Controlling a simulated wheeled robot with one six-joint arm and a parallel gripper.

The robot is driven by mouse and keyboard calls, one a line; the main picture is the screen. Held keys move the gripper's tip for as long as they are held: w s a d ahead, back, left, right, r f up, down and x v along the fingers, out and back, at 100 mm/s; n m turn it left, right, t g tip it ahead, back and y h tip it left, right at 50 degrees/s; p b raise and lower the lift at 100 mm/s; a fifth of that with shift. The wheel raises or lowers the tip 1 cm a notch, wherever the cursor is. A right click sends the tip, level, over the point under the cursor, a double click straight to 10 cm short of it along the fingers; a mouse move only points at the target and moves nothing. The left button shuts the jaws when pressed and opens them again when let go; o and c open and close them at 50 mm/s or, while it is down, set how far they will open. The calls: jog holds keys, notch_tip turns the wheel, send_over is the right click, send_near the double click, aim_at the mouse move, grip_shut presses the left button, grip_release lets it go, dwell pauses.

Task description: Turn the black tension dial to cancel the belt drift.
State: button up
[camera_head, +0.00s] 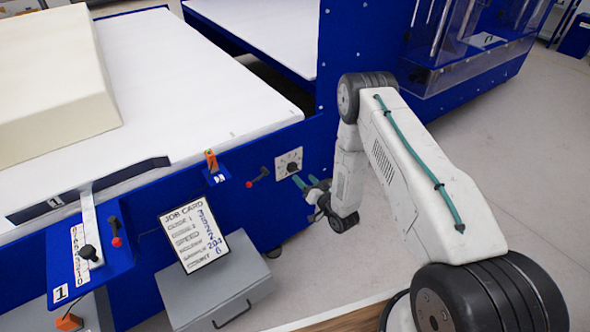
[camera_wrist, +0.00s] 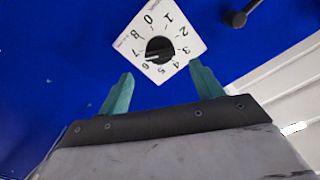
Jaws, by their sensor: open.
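The black tension dial (camera_head: 292,167) sits on a white plate on the blue machine side, just left of my gripper. In the wrist view the round black knob (camera_wrist: 159,49) is at the centre of a numbered white plate (camera_wrist: 150,20), near the top middle. A pale mark shows on the knob, but I cannot read its setting surely. My gripper (camera_head: 306,183) has its green fingers pointing toward the dial. In the wrist view the gripper (camera_wrist: 160,76) is open and empty, its fingertips apart to either side below the knob. No contact with the knob shows.
A lever (camera_head: 258,177) projects from the panel left of the dial. A job card (camera_head: 194,236) stands on a grey box (camera_head: 215,290) below. A blue control shelf (camera_head: 115,265) with a black-knobbed slider is at lower left. White belt (camera_head: 200,85) and foam block (camera_head: 50,75) lie above. Floor at right is clear.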

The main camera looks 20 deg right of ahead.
aim_at(296, 170)
jog(key=x, duration=0.7)
jog(key=shift+w+a+f, duration=0.1)
jog(key=shift+w+a, duration=0.05)
jog(key=shift+w, duration=0.1)
jog(key=shift+c, duration=0.3)
jog(key=c, duration=0.9)
